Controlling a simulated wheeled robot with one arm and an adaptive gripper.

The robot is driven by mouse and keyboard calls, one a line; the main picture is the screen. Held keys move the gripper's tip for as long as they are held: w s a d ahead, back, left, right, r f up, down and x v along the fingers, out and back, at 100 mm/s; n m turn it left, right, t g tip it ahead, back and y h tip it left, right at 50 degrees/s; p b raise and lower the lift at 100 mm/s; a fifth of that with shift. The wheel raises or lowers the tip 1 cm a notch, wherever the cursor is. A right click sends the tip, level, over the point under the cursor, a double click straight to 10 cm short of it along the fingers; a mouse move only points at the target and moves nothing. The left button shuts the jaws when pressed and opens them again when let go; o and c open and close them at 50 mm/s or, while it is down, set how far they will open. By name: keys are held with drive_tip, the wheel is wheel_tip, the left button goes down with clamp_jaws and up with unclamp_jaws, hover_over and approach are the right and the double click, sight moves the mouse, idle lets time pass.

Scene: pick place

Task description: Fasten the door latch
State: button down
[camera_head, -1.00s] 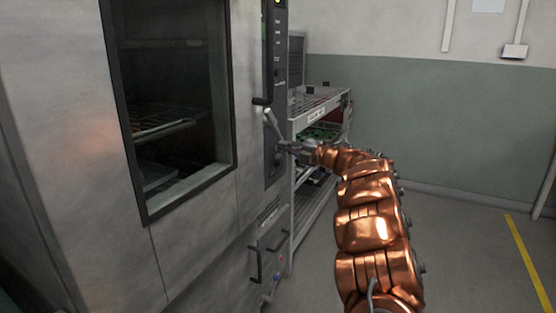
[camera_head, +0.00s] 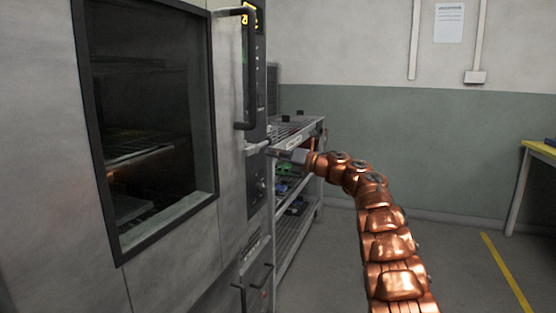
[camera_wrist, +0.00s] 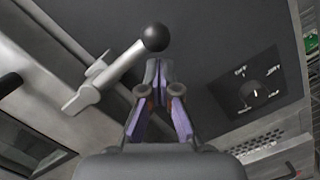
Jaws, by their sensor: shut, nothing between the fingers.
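The oven door (camera_head: 165,240) has a dark window and appears closed against its frame. The door latch (camera_wrist: 112,72) is a pale metal lever with a black ball knob. In the wrist view it lies across the seam between door and control panel. In the head view the latch (camera_head: 256,147) sits just below the long black door handle (camera_head: 249,70), roughly level. My gripper (camera_wrist: 157,66) is shut and empty, its tips just below the knob; I cannot tell whether they touch it. In the head view my gripper (camera_head: 276,152) is at the latch's right end.
A control panel with a dial (camera_wrist: 254,94) is right of the latch in the wrist view. A metal rack (camera_head: 297,133) stands behind my gripper. A lower drawer or door with black handles (camera_head: 252,285) is below. Floor on the right is open; a table (camera_head: 541,150) stands there.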

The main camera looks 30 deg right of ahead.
drive_tip(key=shift+d+r+n, duration=0.2)
drive_tip(key=shift+r+n, duration=0.1)
drive_tip(key=shift+n, duration=0.2)
drive_tip(key=shift+r, duration=0.1)
idle(0.3)
drive_tip(key=s+d+f+b, duration=0.1)
drive_tip(key=s+f+b, duration=0.1)
drive_tip(key=s, duration=0.3)
drive_tip(key=s+d+f+b, duration=0.2)
drive_tip(key=s+b, duration=0.2)
drive_tip(key=s, duration=0.1)
drive_tip(key=shift+d+f, duration=0.3)
drive_tip(key=shift+f, duration=0.1)
idle(0.4)
idle(0.4)
